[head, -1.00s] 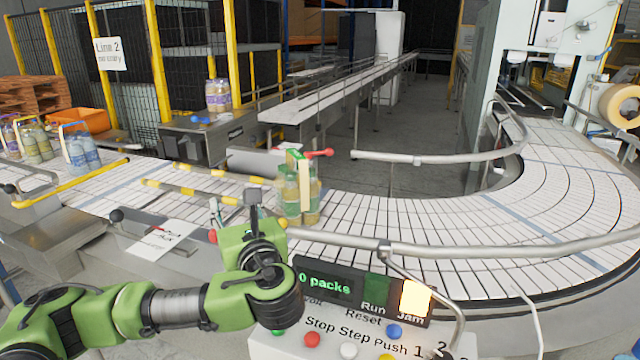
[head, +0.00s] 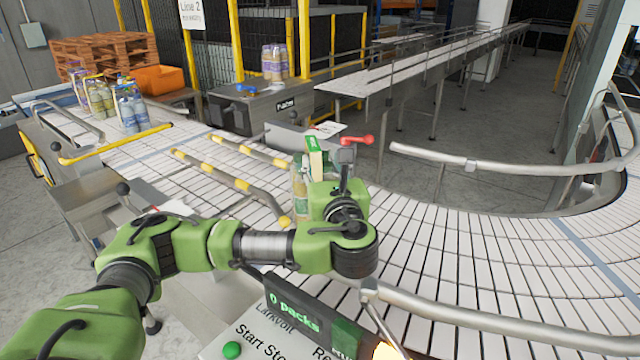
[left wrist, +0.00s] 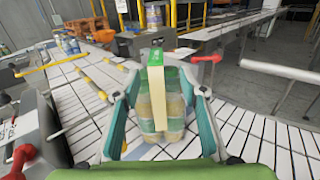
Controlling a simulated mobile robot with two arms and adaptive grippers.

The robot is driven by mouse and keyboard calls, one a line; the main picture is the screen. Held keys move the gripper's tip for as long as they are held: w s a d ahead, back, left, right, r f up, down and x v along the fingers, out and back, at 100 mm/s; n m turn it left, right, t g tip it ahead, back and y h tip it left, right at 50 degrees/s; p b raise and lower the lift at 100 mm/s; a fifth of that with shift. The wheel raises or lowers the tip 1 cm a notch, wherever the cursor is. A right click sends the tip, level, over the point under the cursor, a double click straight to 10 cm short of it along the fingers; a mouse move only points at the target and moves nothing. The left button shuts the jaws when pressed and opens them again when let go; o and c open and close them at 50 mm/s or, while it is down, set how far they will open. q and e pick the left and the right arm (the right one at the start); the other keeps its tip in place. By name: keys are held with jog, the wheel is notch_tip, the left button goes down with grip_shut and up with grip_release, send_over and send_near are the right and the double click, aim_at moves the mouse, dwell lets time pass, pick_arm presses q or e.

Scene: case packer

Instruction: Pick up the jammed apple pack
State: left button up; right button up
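The apple pack (head: 301,187), bottles with yellowish contents, green tops and a green and cream carrier, stands on the white slatted conveyor (head: 420,235) past the ends of the yellow-banded guide rails. My left arm hides part of it in the head view. In the left wrist view the pack (left wrist: 160,112) stands upright between the two teal fingers of my left gripper (left wrist: 160,95). The fingers are spread, one on each side, with gaps showing beside the bottles. My right gripper is not in view.
A control panel (head: 310,320) reading "0 packs" is below my left arm. Yellow-banded rails (head: 225,172) lie left of the pack, and a curved metal rail (head: 480,168) runs right. More packs (head: 128,108) stand upstream at left. A red-handled part (head: 357,140) is behind the pack.

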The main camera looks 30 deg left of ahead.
aim_at(316, 151)
pick_arm(q)
jog(key=a, duration=0.1)
jog(key=w+a+p, duration=0.1)
jog(key=shift+a+r, duration=0.25)
jog(key=shift+a, duration=0.05)
jog(key=shift+w+a+f, duration=0.1)
jog(key=shift+w+a, duration=0.05)
jog(key=shift+w, duration=0.45)
jog(key=shift+w+a+p, duration=0.15)
jog(key=shift+w+p, duration=0.2)
jog(key=shift+p, duration=0.2)
jog(key=p+x, duration=0.2)
jog(key=x, duration=0.2)
jog(key=shift+s+a+f, duration=0.15)
jog(key=shift+s+f, duration=0.05)
jog(key=shift+s, duration=0.05)
jog(key=shift+w+a+f, duration=0.15)
jog(key=shift+w, duration=0.05)
jog(key=shift+c, duration=0.7)
grip_shut()
jog(key=shift+r, duration=0.3)
jog(key=shift+w, duration=0.15)
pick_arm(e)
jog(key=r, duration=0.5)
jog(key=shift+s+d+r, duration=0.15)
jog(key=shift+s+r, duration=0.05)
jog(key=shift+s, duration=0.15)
